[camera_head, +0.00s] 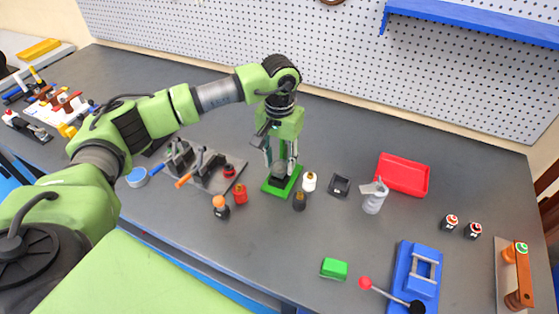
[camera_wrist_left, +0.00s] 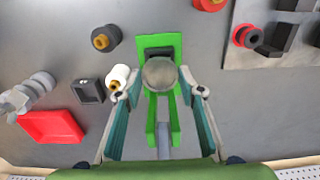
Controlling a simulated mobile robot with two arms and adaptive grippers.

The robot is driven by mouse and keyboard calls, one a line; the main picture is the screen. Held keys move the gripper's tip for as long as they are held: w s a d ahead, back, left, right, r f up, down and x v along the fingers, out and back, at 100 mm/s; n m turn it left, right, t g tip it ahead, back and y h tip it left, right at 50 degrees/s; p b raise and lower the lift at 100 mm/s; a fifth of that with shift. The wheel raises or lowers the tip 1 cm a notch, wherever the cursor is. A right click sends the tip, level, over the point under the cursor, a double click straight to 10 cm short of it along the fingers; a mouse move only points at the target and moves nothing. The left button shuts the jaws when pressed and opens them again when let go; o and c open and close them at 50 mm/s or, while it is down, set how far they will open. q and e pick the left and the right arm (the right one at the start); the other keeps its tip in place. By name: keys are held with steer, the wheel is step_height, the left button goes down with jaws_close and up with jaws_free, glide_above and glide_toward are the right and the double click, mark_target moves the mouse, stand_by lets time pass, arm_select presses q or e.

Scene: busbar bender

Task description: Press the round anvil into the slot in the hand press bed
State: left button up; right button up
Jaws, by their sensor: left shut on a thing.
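The hand press appears to be the green stand (camera_head: 270,189) on the bench; its green frame also shows in the wrist view (camera_wrist_left: 176,46). A dark block (camera_head: 278,181) sits on its base, and a dark patch shows there in the wrist view (camera_wrist_left: 154,53). My left gripper (camera_head: 281,164) points down over the stand. In the wrist view its fingers stand either side of a grey round part (camera_wrist_left: 159,73), and it is shut on that part. I cannot tell whether this part is the round anvil. It hides part of the bed, so the slot is not clear. My right gripper is out of view.
A white (camera_head: 309,182) and a black cylinder (camera_head: 299,201) stand close right of the press. A red cylinder (camera_head: 240,194) and a grey plate with levers (camera_head: 205,180) are left. A red tray (camera_head: 403,174) and blue device (camera_head: 417,262) lie right. The front middle bench is fairly clear.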

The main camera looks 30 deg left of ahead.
arm_select(q)
steer(key=shift+b, duration=0.55)
stand_by(1.1)
steer(key=shift+f+b, duration=1.2)
steer(key=shift+s+r, duration=0.1)
steer(key=shift+s, duration=0.05)
steer(key=shift+r, duration=0.1)
steer(key=shift+r, duration=0.3)
steer(key=shift+r+p, duration=0.3)
steer(key=shift+b, duration=0.65)
stand_by(1.6)
steer(key=shift+f+b, duration=0.7)
steer(key=shift+f, duration=0.15)
